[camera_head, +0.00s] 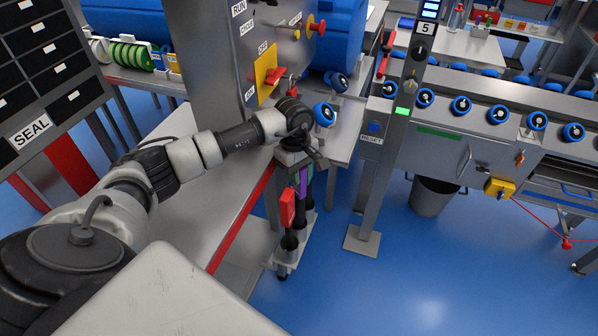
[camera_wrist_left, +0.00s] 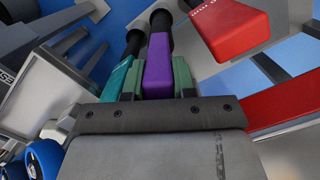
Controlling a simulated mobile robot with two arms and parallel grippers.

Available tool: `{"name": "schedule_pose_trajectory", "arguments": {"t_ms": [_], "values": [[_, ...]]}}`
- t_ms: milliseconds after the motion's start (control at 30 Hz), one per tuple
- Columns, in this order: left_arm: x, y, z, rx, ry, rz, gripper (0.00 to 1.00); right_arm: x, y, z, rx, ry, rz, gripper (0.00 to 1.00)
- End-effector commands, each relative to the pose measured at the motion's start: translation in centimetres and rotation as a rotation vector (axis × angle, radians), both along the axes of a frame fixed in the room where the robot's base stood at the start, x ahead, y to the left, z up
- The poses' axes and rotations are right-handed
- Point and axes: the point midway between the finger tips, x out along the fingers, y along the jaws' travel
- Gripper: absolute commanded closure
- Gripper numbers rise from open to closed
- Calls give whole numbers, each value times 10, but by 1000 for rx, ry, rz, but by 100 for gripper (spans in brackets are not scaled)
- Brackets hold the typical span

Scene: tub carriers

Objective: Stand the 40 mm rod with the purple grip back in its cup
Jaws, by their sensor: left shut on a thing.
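The rod with the purple grip (camera_wrist_left: 158,58) is in my left gripper (camera_wrist_left: 157,82); its green finger pads close on both sides of the grip. In the head view the purple grip (camera_head: 303,183) shows below the left gripper (camera_head: 302,166), roughly upright over a small rack (camera_head: 282,262). A black cylindrical part (camera_wrist_left: 160,20) shows beyond the grip; I cannot tell whether the rod is inside its cup. A teal grip (camera_wrist_left: 117,80) is close beside the left finger. A red grip (camera_wrist_left: 228,30) stands on the other side. My right gripper is not in view.
The rack stands at the end of a steel bench (camera_head: 208,205) with a red edge. A grey post (camera_head: 385,150) with a RESET button is just right of it. A machine panel (camera_head: 215,60) rises behind. Blue floor (camera_head: 350,285) is clear in front; a bin (camera_head: 433,196) stands farther right.

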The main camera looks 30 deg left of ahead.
Motion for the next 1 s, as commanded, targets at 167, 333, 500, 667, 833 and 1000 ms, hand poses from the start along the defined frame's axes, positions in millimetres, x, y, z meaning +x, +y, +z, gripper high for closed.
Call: {"name": "schedule_pose_trajectory", "arguments": {"t_ms": [167, 333, 500, 667, 833, 1000], "values": [[0, 0, -3, -1, -2, 0, 98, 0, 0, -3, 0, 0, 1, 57], [0, 0, -3, -1, -2, 0, 98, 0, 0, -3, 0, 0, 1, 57], [0, 0, -3, -1, -2, 0, 61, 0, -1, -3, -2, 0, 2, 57], [0, 0, -3, 0, -1, 0, 45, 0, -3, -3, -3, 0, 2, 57], [0, 0, -4, 0, 1, 0, 45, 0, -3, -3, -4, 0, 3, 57], [0, 0, 5, 0, -2, 0, 45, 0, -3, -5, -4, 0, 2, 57]]}}
